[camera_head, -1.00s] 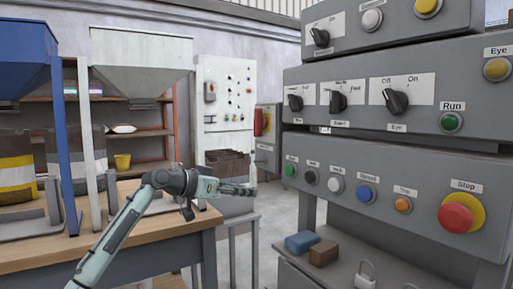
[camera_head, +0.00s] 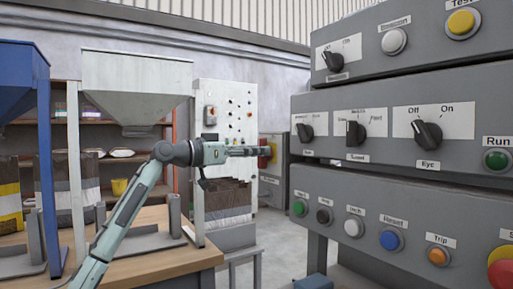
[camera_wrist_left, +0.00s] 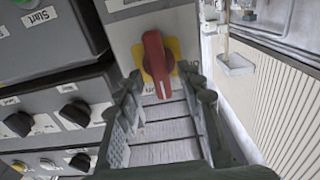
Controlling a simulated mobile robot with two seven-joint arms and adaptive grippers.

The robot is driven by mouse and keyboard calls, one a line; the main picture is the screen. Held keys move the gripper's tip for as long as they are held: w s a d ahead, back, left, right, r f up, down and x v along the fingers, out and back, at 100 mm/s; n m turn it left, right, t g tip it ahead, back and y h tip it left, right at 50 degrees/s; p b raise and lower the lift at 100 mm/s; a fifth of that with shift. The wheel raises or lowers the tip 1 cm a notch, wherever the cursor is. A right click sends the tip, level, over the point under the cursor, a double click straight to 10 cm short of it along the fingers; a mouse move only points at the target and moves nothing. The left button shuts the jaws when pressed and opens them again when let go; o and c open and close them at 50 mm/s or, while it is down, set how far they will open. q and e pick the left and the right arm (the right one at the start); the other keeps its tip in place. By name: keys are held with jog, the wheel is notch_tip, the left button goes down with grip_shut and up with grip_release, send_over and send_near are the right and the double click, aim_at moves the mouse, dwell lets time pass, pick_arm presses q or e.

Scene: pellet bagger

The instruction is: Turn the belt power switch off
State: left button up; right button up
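A red rotary switch handle on a yellow plate (camera_wrist_left: 155,62) sits on a grey box in the left wrist view. My right gripper is not in view.
Grey control boxes with black knobs (camera_head: 428,134) and coloured buttons (camera_head: 390,240) fill the right. A white panel (camera_head: 228,105) stands behind my left arm. A wooden bench (camera_head: 165,268) and a pale hopper (camera_head: 135,80) are at left. Floor shows between bench and boxes.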

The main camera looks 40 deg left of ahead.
pick_arm(q)
jog(key=shift+w+d, duration=0.15)
jog(key=shift+w, duration=0.2)
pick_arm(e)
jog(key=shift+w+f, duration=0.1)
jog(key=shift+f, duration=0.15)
pick_arm(q)
grip_shut()
